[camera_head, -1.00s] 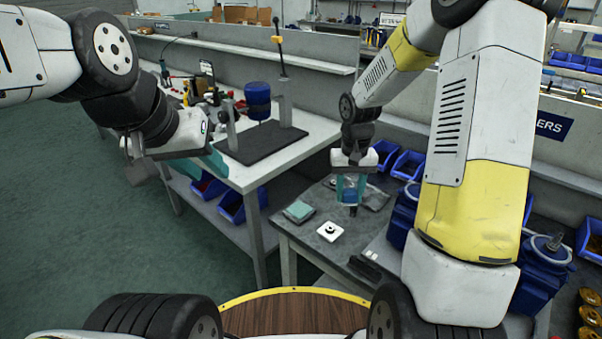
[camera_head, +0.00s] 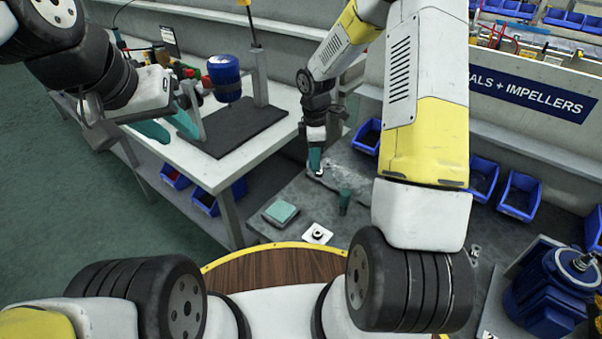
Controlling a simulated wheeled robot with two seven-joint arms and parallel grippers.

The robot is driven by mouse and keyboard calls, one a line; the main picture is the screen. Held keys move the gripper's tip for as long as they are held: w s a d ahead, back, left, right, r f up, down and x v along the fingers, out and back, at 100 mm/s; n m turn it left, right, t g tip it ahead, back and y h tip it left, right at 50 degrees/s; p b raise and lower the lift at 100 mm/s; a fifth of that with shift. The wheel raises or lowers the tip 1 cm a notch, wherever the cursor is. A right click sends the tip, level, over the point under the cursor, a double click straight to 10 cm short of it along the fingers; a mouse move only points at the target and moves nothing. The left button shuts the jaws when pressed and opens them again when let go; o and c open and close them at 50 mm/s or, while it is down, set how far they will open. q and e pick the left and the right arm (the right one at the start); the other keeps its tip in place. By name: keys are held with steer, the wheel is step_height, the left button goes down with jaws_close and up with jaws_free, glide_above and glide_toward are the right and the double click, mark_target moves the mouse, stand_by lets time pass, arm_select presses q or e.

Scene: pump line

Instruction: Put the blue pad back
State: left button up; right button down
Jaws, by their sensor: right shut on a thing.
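A flat pale teal-blue pad (camera_head: 281,212) lies on the grey table at its near left, on a darker square base. I cannot tell whether it is the task's blue pad. My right gripper (camera_head: 316,168) points down over the same table, behind the pad and a little to its right. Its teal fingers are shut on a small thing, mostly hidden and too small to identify. My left gripper (camera_head: 167,128) is at the left, near the white bench. Its two teal fingers are apart, with nothing seen between them.
A small white square piece (camera_head: 318,234) and a dark teal upright piece (camera_head: 345,201) are on the grey table (camera_head: 290,190). The white bench holds a blue cylinder (camera_head: 224,77) and a black mat (camera_head: 232,127). Blue bins (camera_head: 520,195) and a blue pump (camera_head: 555,285) are at the right.

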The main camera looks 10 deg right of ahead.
mark_target(308, 162)
steer(key=f+n, duration=0.1)
steer(key=n, duration=0.1)
steer(key=w+n, duration=0.1)
steer(key=n, duration=0.1)
steer(key=a+f+n, duration=0.1)
steer(key=n, duration=0.1)
steer(key=shift+w+f, duration=0.2)
steer(key=shift+f, duration=0.15)
steer(key=n, duration=0.2)
steer(key=f+n, duration=0.1)
steer(key=shift+w+a+f, duration=0.1)
steer(key=shift+w+a, duration=0.15)
steer(key=shift+n, duration=0.4)
step_height(308, 162, down, 10)
steer(key=shift+f, duration=0.1)
steer(key=c, duration=0.9)
jaws_free()
steer(key=shift+o, duration=0.2)
